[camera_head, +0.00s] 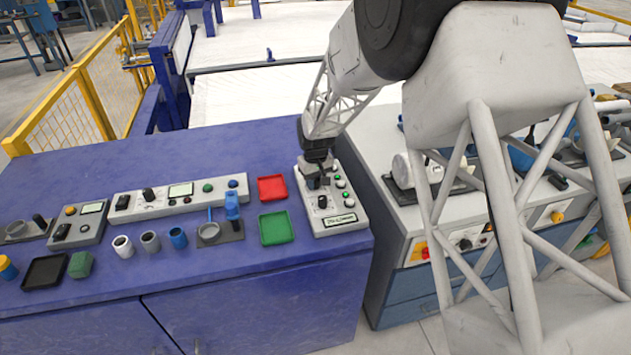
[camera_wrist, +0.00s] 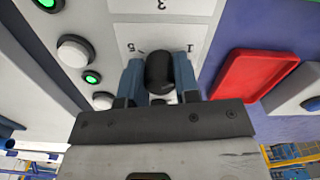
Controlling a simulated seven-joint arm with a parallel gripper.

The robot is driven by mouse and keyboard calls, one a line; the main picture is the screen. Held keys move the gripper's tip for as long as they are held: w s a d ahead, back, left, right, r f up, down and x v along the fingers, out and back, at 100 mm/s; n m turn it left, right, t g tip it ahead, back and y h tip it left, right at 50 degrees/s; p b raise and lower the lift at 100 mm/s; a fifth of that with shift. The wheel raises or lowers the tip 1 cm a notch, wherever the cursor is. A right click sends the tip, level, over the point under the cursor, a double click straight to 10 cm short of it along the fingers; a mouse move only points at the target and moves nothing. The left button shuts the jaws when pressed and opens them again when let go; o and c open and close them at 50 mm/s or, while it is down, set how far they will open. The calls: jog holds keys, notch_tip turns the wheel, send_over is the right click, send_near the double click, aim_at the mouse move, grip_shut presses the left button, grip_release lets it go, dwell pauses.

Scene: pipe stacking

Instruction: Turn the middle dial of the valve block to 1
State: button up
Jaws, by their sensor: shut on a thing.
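The valve block (camera_head: 345,217) is a light grey panel at the right end of the blue bench. My gripper (camera_head: 317,180) reaches down onto its upper part. In the wrist view my gripper (camera_wrist: 160,82) is shut on a black dial (camera_wrist: 159,70), one blue-grey finger on each side. I cannot tell which number the dial points to. Another black dial (camera_head: 322,202) shows below my gripper in the head view. The gripper hides part of the block.
White buttons and green lights (camera_wrist: 92,77) line the block beside the held dial. A red tray (camera_head: 272,188) and a green tray (camera_head: 276,228) lie left of the block. A long control panel (camera_head: 168,204) and several small cups stand farther left. A grey bench stands at the right.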

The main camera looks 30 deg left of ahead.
aim_at(316, 179)
dwell(0.3)
jog(key=o, duration=0.9)
jog(key=shift+r, duration=0.15)
jog(key=shift+r, duration=3.8)
